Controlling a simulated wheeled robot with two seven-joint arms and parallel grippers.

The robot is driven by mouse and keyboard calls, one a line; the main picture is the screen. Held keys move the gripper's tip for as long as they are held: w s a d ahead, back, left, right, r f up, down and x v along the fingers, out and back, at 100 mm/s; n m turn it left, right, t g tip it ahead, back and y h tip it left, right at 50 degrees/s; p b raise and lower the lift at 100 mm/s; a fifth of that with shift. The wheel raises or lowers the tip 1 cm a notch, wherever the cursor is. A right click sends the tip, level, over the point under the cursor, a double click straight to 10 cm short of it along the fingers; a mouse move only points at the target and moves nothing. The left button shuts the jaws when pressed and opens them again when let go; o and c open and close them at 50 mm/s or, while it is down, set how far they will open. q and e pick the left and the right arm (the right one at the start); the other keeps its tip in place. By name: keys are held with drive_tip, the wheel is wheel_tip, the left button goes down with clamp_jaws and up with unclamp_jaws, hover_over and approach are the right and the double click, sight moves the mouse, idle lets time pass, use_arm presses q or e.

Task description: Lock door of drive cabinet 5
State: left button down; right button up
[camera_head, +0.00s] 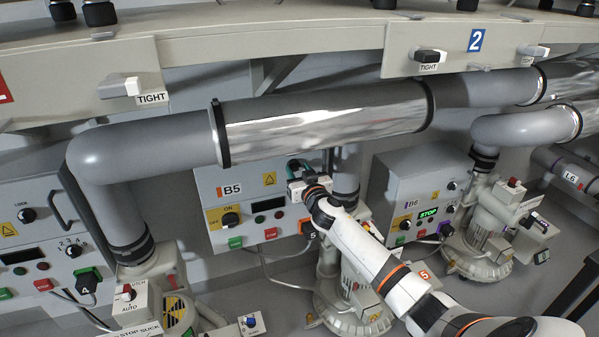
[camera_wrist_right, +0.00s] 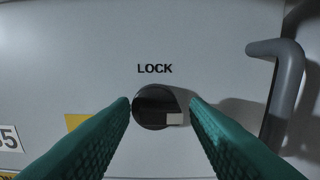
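Drive cabinet B5 (camera_head: 232,182) is a grey box behind the big pipe, with its door panel (camera_wrist_right: 60,50) filling the right wrist view. A round black lock knob (camera_wrist_right: 150,108) sits under the word LOCK (camera_wrist_right: 155,69). Its pale pointer mark (camera_wrist_right: 174,119) lies at the knob's right side. My right gripper (camera_wrist_right: 160,103) has its green fingers apart, with the tips to the left and right of the knob; I cannot tell whether they touch it. In the head view my right gripper (camera_head: 296,170) covers the lock area of the cabinet. My left gripper is out of view.
A grey door handle (camera_wrist_right: 286,85) stands out right of the knob, close to the right finger. A large grey pipe (camera_head: 320,118) runs above the cabinet. A blower (camera_head: 350,290) stands below, and cabinet B6 (camera_head: 405,185) is to the right.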

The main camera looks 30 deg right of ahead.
drive_tip(key=c, duration=0.7)
drive_tip(key=shift+c, duration=0.2)
